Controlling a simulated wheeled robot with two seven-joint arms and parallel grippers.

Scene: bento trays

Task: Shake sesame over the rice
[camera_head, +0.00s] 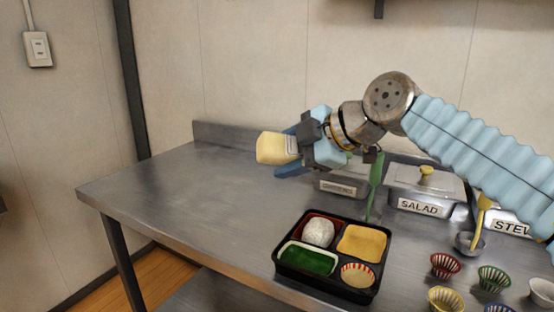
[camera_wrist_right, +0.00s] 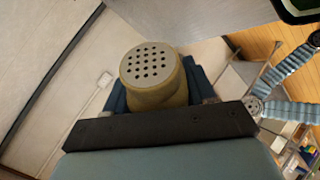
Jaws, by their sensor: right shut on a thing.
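My right gripper (camera_head: 298,150) is shut on a pale yellow shaker (camera_head: 273,148). The shaker lies on its side, nearly level, with its yellow end toward the left. The white rice (camera_head: 318,231) sits as a rounded mound in the tray's back left compartment. Its surface looks slightly mottled; I cannot make out single seeds. My left gripper is not seen.
The tray also holds a yellow piece (camera_head: 363,242), a green filling (camera_head: 308,259) and a striped cup (camera_head: 357,275). A green-handled utensil (camera_head: 375,180) stands behind it. Lidded bins, one marked SALAD (camera_head: 420,207), line the back; small cups (camera_head: 445,264) stand right. The left counter (camera_head: 190,190) is clear.

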